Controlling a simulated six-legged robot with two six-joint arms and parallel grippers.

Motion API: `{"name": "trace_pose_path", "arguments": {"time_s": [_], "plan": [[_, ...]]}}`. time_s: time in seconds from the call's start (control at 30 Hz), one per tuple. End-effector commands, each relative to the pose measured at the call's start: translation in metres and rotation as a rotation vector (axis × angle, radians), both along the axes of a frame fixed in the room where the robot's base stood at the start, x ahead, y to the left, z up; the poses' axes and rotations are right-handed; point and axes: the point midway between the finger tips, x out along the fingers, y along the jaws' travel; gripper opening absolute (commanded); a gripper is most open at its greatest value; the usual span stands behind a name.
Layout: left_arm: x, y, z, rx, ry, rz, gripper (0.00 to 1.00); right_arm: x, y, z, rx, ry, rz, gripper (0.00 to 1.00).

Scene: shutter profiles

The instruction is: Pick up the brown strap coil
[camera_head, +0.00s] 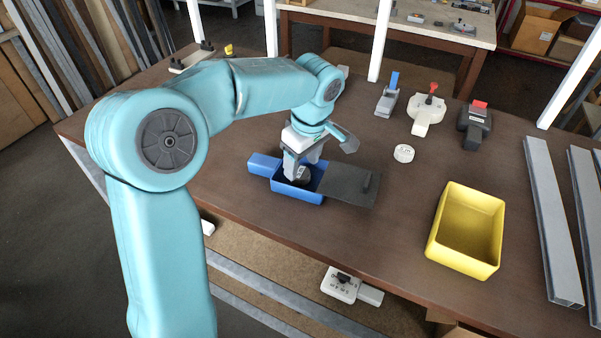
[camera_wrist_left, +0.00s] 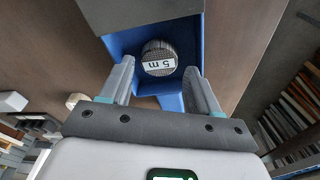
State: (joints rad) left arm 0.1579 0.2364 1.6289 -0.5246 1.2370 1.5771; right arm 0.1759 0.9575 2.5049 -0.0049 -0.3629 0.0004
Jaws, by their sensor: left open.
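The strap coil (camera_wrist_left: 158,56) is a dark brown roll with a white "5 m" label. It lies in an open part of the blue box (camera_wrist_left: 125,45). In the head view the blue box (camera_head: 285,192) stands on the brown table, and the coil (camera_head: 304,177) shows only partly, as a dark shape under the fingers. My left gripper (camera_head: 301,170) is open and points down into the box. In the wrist view its fingertips (camera_wrist_left: 159,69) are on either side of the coil's near edge; I cannot tell whether they touch it. My right gripper is not in view.
A dark grey lid (camera_head: 350,187) with a raised grip lies at the box's right side. A yellow bin (camera_head: 466,230), a white roll (camera_head: 404,153) and several hand tools (camera_head: 430,112) stand to the right. Long grey profiles (camera_head: 553,220) lie at the right edge.

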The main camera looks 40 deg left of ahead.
Motion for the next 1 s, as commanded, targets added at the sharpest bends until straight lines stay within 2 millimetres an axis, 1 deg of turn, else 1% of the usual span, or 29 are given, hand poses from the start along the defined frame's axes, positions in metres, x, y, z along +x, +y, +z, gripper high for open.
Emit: {"name": "trace_pose_path", "arguments": {"time_s": [0.03,0.1,0.2,0.43,0.47,0.5,0.57,0.6,0.87,1.0], "plan": [[-0.002,0.002,-0.006,-0.001,0.005,0.001,0.62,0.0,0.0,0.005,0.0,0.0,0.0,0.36],[0.0,0.003,-0.017,0.0,0.005,0.001,0.62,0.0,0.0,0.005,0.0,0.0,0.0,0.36],[0.001,0.004,-0.025,0.0,0.003,0.0,0.62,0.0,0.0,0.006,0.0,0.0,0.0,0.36],[0.001,0.004,-0.027,0.0,0.001,0.0,0.62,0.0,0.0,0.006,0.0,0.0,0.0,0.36],[0.001,0.004,-0.027,0.0,0.001,0.0,0.52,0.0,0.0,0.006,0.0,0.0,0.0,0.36],[0.001,0.004,-0.027,0.0,0.001,0.0,0.39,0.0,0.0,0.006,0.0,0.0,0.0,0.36],[0.001,0.004,-0.027,0.0,0.001,0.0,0.2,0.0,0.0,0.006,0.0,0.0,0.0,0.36],[0.001,0.004,-0.027,0.0,0.001,0.0,0.18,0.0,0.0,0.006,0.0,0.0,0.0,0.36],[0.001,0.004,-0.026,0.0,0.001,0.0,0.18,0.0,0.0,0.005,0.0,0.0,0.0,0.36],[0.002,0.004,-0.017,0.001,-0.003,0.001,0.18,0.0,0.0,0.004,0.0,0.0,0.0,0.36]]}}
